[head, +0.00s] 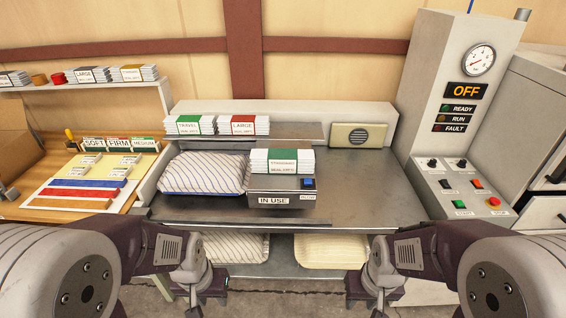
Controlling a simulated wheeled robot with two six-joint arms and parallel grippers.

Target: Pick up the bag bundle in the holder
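A bag bundle (275,165) with a green and white label, which seems to read STANDARD, sits in the grey holder (262,186) marked IN USE, near the middle of the metal bench. A blue button is on the holder's front right. My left gripper (208,284) hangs low in front of the bench, left of and below the holder. My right gripper (372,286) hangs low at the front right. Both are well apart from the bundle. Their fingertips are small and partly hidden, so their opening is unclear.
A striped pillow (203,173) lies just left of the holder. Bundles marked TRAVEL (189,125) and LARGE (243,125) stand on the shelf behind. The bench (370,185) is clear to the right. A control cabinet (440,140) reading OFF stands right. More pillows (330,250) lie below.

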